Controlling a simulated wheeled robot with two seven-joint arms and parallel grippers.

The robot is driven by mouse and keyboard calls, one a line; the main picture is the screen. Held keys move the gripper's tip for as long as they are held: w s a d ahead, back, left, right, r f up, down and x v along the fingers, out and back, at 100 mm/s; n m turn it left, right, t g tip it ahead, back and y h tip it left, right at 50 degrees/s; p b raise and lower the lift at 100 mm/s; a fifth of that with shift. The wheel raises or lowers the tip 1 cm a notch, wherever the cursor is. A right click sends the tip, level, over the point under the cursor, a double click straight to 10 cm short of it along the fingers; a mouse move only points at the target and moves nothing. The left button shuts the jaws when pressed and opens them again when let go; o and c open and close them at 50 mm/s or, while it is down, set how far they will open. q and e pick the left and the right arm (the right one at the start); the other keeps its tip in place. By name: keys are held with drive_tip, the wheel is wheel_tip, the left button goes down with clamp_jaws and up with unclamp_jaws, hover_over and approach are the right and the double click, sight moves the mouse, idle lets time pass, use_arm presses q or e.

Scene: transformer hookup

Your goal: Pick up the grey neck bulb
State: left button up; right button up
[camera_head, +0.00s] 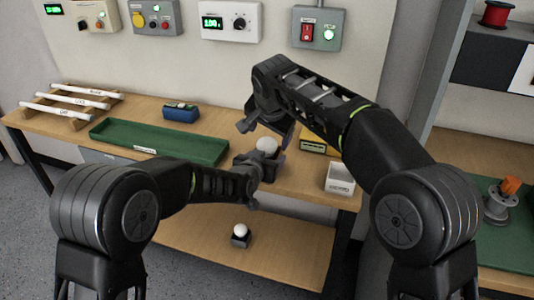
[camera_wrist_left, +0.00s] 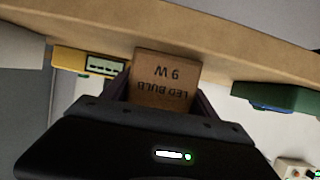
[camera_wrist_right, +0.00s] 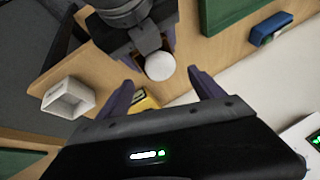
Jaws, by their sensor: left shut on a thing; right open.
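A brown carton marked LED BULB 9 W (camera_wrist_left: 165,80) is held between the fingers of my left gripper (camera_head: 258,166). A white round bulb (camera_head: 267,145) shows at the top of this held carton, above the table. Its neck is hidden, so I cannot tell its colour. My right gripper (camera_head: 265,133) is open just above and behind the bulb. In the right wrist view the white globe (camera_wrist_right: 160,66) lies between its spread fingers, with no clear contact. A second white bulb (camera_head: 240,230) sits in a dark holder on the lower shelf; its neck colour is unclear.
A green tray (camera_head: 200,150), a blue device (camera_head: 181,112) and a rack of white tubes (camera_head: 75,100) are on the left of the table. A yellow meter (camera_head: 313,147) and a white open box (camera_head: 340,178) stand right of the grippers. Control boxes hang on the wall.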

sight(268, 142)
drive_tip(key=x, duration=0.5)
drive_tip(key=shift+f, duration=0.1)
drive_tip(key=shift+c, duration=0.3)
clamp_jaws()
idle(0.9)
